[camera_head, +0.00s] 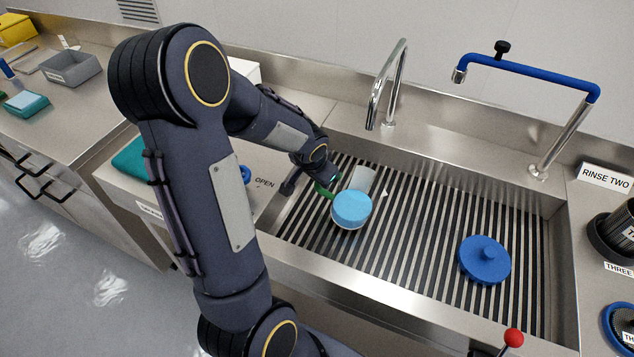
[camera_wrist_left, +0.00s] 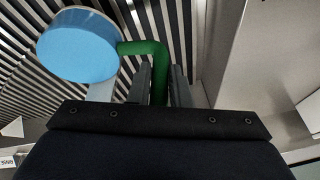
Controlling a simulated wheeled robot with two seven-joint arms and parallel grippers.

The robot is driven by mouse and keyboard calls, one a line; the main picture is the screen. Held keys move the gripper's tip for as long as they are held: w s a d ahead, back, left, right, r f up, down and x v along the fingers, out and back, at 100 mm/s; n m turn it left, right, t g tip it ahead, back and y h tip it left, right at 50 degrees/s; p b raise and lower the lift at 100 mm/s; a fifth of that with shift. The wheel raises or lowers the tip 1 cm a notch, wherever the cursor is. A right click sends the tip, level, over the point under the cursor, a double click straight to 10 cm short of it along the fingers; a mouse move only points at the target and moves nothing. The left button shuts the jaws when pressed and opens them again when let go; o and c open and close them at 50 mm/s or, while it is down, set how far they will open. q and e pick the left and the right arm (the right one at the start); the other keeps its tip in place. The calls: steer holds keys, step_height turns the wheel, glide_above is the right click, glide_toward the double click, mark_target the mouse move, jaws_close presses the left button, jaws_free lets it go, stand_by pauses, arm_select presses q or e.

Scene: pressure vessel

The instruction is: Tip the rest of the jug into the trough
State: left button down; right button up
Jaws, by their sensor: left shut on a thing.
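The jug (camera_head: 351,207) has a light blue round part and a paler grey part beside it. It is over the left part of the trough (camera_head: 428,290), which has a dark striped grating. The jug looks tilted, but I cannot tell whether the blue is its content or its base. My left gripper (camera_head: 326,187) is shut on the jug's green handle. In the left wrist view the handle (camera_wrist_left: 158,58) runs between the fingers of the gripper (camera_wrist_left: 160,85), with the blue part of the jug (camera_wrist_left: 78,45) to the left. My right gripper is not in view.
A blue knobbed lid (camera_head: 484,260) lies on the grating at right. A steel tap (camera_head: 388,85) and a blue-topped swing pipe (camera_head: 530,78) stand behind the trough. A red-knobbed lever (camera_head: 513,338) rises at the front. The grating between jug and lid is clear.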

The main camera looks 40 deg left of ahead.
arm_select(q)
steer(key=shift+d+f+b, duration=0.1)
steer(key=shift+b, duration=0.2)
steer(key=shift+w+d+r+y+b, duration=0.15)
steer(key=shift+d+r+y+b, duration=0.3)
steer(key=shift+r+b, duration=0.45)
steer(key=shift+d+r+y+b, duration=0.5)
steer(key=shift+r+y+b, duration=0.15)
steer(key=shift+r+b, duration=0.2)
steer(key=shift+a, duration=0.1)
